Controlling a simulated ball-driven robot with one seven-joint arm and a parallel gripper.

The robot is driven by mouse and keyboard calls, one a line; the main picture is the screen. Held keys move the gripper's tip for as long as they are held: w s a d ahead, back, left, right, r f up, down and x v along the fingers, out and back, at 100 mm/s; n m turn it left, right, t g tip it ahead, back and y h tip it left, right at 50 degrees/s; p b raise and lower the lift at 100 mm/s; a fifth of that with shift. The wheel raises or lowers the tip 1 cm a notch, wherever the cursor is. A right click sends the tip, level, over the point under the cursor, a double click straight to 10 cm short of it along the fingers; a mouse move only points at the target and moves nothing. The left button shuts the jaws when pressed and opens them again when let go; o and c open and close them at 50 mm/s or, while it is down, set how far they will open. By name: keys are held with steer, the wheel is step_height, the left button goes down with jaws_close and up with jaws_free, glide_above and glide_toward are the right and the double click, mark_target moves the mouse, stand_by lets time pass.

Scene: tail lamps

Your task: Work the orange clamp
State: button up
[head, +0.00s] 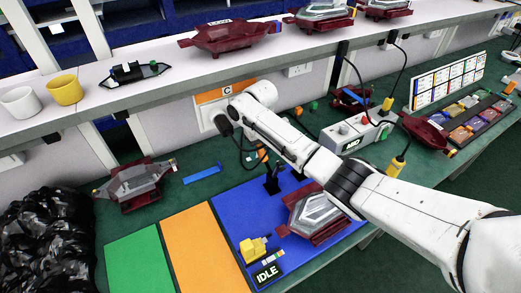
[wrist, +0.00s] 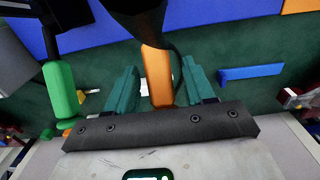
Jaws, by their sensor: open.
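The orange clamp's handle (wrist: 157,75) stands between the two teal fingers of my gripper (wrist: 158,66) in the wrist view. The fingers are open, with a gap visible on each side of the handle. The handle joins a dark body at the top of that view. In the head view a small orange piece of it (head: 262,155) shows beneath my arm, near a black clamp stand (head: 272,182) on the blue mat. A dark red lamp with a clear lens (head: 318,213) lies on the blue mat right of the stand. My gripper's fingers are hard to make out in the head view.
A green handle (wrist: 60,89) stands left of my gripper in the wrist view. A blue strip (wrist: 250,72) lies to its right. A yellow fixture (head: 254,249) and an IDLE sign (head: 267,273) sit at the blue mat's front. A grey box (head: 355,132) stands behind.

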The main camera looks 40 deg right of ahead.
steer(key=shift+f, duration=0.3)
steer(key=shift+c, duration=0.5)
jaws_close()
